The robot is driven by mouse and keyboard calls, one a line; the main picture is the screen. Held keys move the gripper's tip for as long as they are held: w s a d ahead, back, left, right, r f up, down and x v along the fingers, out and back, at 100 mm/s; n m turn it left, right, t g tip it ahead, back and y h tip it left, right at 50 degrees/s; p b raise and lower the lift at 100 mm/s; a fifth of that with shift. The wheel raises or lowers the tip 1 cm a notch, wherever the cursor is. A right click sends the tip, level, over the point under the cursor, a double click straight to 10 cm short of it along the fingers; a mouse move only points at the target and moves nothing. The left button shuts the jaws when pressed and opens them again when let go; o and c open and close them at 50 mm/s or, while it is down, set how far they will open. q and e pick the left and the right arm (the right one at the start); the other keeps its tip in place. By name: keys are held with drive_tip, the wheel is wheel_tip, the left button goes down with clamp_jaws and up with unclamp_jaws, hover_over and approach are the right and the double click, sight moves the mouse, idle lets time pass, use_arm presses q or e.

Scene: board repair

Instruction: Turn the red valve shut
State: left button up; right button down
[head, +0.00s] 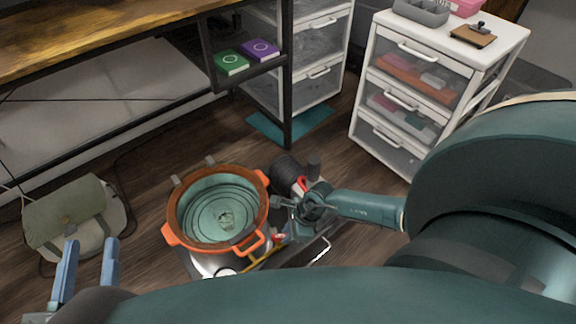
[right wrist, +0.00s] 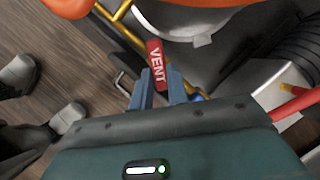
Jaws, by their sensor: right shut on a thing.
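The red valve handle (right wrist: 156,62), lettered "VENT" in white, sits by a brass pipe (right wrist: 122,10) in the right wrist view. My right gripper (right wrist: 160,88) is shut on the handle, with one blue finger on each side of it. The handle's lower end is hidden between the fingers. In the head view the red handle (head: 279,238) is a small patch beside the pot, below my right wrist. My left gripper (head: 91,241) is open and empty at the lower left, well away from the valve.
An orange-rimmed pot (head: 176,195) with a teal inside stands just left of the valve. A dark ribbed cylinder (head: 284,172) is behind it. A green bag (head: 68,213) lies at the left. A white drawer unit (head: 377,72) stands at the back right.

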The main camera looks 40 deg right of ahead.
drive_tip(key=m+p, duration=0.2)
drive_tip(key=p, duration=0.1)
drive_tip(key=m+t+h+p, duration=0.1)
drive_tip(key=p, duration=0.1)
drive_tip(key=shift+s+a+r+m, duration=0.25)
drive_tip(key=shift+s+r+m, duration=0.05)
drive_tip(key=shift+r+m, duration=0.1)
use_arm(q)
drive_tip(key=shift+s+a+r+n+g+y+p, duration=0.25)
drive_tip(key=shift+a+r+n+g+y+p, duration=0.35)
drive_tip(key=shift+p, duration=0.9)
drive_tip(key=shift+s+a+r+n+g+y+p, duration=0.25)
drive_tip(key=shift+a+g+y+p, duration=0.65)
drive_tip(key=shift+p, duration=0.65)
drive_tip(key=shift+s+a+r+n+g+y+p, duration=0.35)
drive_tip(key=shift+a+r+g+y+p, duration=0.35)
drive_tip(key=shift+p, duration=0.8)
use_arm(e)
drive_tip(key=shift+s+a+f+m+t+h, duration=0.15)
drive_tip(key=shift+m+h, duration=0.3)
drive_tip(key=shift+m, duration=0.7)
drive_tip(key=shift+w+a+f+m+t+h, duration=0.15)
drive_tip(key=shift+m+h, duration=0.25)
drive_tip(key=shift+m, duration=0.8)
drive_tip(key=shift+s+a+f+m+t+h, duration=0.15)
drive_tip(key=shift+m+h, duration=0.3)
drive_tip(key=shift+m, duration=0.7)
use_arm(q)
drive_tip(key=shift+d+f, duration=0.15)
